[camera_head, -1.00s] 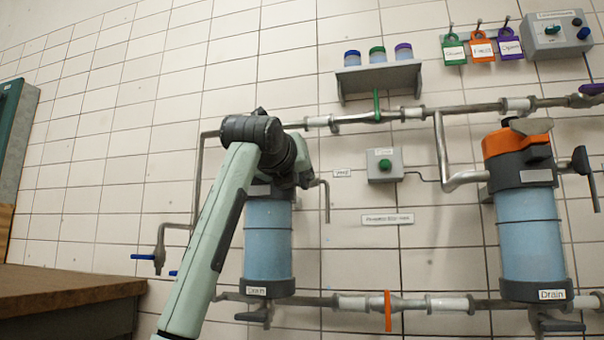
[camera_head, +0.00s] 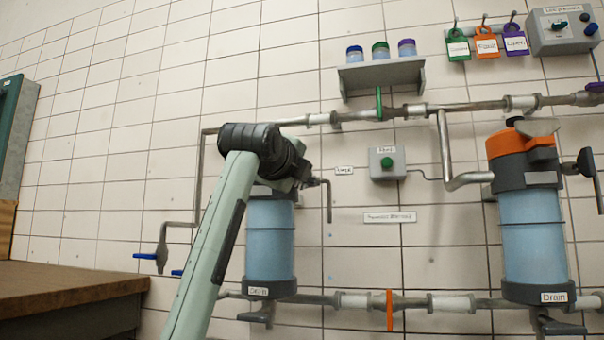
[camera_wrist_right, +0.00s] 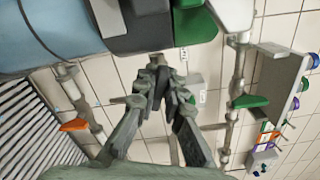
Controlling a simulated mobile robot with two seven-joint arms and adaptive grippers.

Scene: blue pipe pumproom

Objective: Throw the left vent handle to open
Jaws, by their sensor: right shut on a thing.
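The left vessel (camera_head: 270,240) is a clear blue cylinder with dark end caps on the tiled wall. My right arm reaches up in front of its top, and my right gripper (camera_head: 318,182) is at the vessel's upper right side. In the right wrist view the gripper's fingers (camera_wrist_right: 162,92) come together beside the vessel's dark cap (camera_wrist_right: 150,25) and green top part (camera_wrist_right: 195,25). They are shut on a small dark part, apparently the vent handle, mostly hidden by the fingers. A thin vent pipe (camera_head: 329,205) hangs down just right of the gripper. My left gripper is not in view.
The right vessel (camera_head: 532,235) has an orange top and a dark side lever (camera_head: 587,167). A grey box with a green button (camera_head: 386,163) and a shelf (camera_head: 382,78) are on the wall. Pipes run above and below. A wooden bench (camera_head: 70,285) stands at lower left.

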